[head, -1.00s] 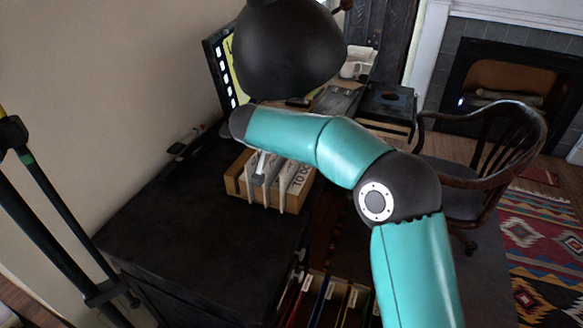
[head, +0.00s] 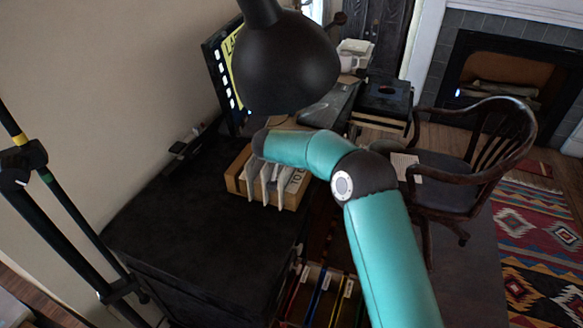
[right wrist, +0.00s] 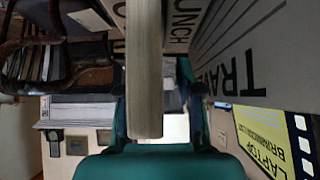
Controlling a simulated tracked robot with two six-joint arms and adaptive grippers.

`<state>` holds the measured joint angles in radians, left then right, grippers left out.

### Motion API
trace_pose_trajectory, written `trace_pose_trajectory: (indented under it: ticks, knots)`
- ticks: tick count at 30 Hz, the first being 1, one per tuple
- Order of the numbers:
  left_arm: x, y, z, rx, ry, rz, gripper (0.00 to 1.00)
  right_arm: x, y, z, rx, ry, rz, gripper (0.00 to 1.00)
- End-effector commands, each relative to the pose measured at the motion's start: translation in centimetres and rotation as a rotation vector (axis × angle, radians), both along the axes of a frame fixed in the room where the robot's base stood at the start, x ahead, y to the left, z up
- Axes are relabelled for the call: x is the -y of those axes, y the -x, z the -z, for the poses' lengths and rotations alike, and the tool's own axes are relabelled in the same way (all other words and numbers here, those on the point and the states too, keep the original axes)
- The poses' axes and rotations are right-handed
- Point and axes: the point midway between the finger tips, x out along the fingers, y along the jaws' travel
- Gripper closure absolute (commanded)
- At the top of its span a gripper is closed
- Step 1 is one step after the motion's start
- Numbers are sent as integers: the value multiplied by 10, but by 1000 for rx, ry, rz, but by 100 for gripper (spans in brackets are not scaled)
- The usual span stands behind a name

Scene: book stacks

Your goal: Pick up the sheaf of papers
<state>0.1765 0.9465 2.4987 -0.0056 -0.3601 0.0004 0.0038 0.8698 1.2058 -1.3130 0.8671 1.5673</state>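In the right wrist view a thick, pale upright slab (right wrist: 145,70), seen edge-on with fine lines like stacked pages, looks like the sheaf of papers. It stands between the fingers of my right gripper (right wrist: 157,90). The fingers are apart, the left one close to the slab and the right one with a gap. In the head view my right arm reaches over the wooden sorter (head: 234,184) on the dark desk. Its gripper is hidden there, and I cannot pick out the sheaf. My left gripper is not in view.
White dividers (head: 266,188) stand in the sorter. A black lamp head (head: 285,65) hangs close above my arm. An open drawer with coloured files (head: 320,295) lies below. A wooden chair (head: 470,185) stands at right. The desk's left part (head: 190,240) is clear.

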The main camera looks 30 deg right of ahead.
Motion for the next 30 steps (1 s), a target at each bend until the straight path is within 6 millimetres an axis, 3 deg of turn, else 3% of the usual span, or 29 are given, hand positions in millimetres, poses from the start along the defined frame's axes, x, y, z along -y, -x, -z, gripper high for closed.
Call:
trace_pose_trajectory:
  ticks: [4, 10, 30]
  knots:
    - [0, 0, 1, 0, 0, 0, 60, 0, 0, 1, 0, 0, 0, 66]
    - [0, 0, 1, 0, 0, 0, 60, -1, 0, 0, 0, 0, 0, 100]
    - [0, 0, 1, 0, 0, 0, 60, -1, 0, -4, 2, 0, -1, 100]
